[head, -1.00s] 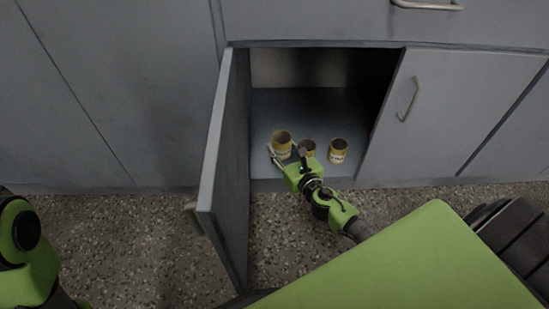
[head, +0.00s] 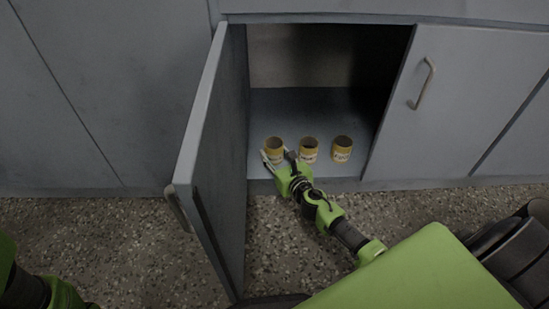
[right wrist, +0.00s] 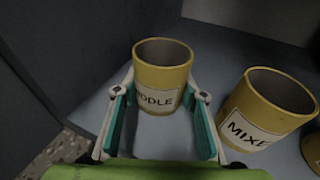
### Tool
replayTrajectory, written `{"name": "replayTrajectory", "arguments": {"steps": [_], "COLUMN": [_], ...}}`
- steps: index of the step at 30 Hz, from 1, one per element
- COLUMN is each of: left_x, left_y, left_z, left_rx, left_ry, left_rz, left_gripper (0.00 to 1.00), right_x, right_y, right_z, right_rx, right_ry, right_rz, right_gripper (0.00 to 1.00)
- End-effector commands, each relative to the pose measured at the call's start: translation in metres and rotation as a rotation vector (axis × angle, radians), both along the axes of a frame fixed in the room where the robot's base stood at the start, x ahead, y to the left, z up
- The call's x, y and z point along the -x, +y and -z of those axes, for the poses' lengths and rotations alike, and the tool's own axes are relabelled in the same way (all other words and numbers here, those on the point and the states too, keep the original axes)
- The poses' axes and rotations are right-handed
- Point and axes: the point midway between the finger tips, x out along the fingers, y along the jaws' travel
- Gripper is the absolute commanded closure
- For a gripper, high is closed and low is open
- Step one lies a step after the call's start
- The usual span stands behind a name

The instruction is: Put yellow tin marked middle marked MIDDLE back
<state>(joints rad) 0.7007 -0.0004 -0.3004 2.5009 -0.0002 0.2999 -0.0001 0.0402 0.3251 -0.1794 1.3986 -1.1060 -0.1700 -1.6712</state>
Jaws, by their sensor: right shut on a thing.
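The yellow tin marked MIDDLE (head: 275,145) is upright at the left of a row of tins on the floor of the open cupboard. In the right wrist view its label partly shows on the tin (right wrist: 161,78). My right gripper (head: 277,160) is shut on this tin, with one finger on each side of it in the right wrist view (right wrist: 163,98). Whether the tin's base touches the cupboard floor is hard to tell. Part of my left arm shows at the lower left, but its gripper is not in view.
A yellow tin marked MIXED (right wrist: 262,110) stands right of the held tin; it is the middle one (head: 309,152) in the head view. Another yellow tin (head: 342,149) stands further right. The open cupboard door (head: 205,150) is close on the left. The cupboard floor (head: 300,110) behind is clear.

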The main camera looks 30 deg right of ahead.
Motion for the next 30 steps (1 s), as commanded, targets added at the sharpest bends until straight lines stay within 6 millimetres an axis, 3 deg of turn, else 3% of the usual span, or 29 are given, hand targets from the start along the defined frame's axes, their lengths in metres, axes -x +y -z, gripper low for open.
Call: {"name": "replayTrajectory", "arguments": {"steps": [10,11,12,13,26,30], "left_x": [0.0,0.0,0.0,0.0,0.0,-0.001], "left_y": [0.0,0.0,0.0,0.0,0.0,0.0], "left_z": [0.004,0.004,0.002,0.002,-0.004,-0.011], "left_rx": [-0.001,-0.001,-0.001,-0.001,-0.001,-0.001], "left_ry": [-0.001,-0.001,-0.001,-0.001,0.0,0.001], "left_rz": [0.0,0.0,0.0,0.0,0.0,-0.001], "left_gripper": [0.45,0.45,0.45,0.45,0.45,0.45], "right_x": [0.0,0.0,0.0,0.0,0.0,0.021], "right_y": [0.0,0.0,0.0,0.0,0.0,0.001], "right_z": [0.003,0.003,0.002,0.002,-0.004,-0.007], "right_rx": [-0.001,-0.001,-0.001,-0.001,0.0,-0.001], "right_ry": [-0.001,-0.001,0.0,0.0,-0.001,0.003], "right_rz": [0.0,0.0,0.0,0.0,0.0,0.0], "right_gripper": [0.85,0.59,0.48,0.45,0.45,0.45]}}
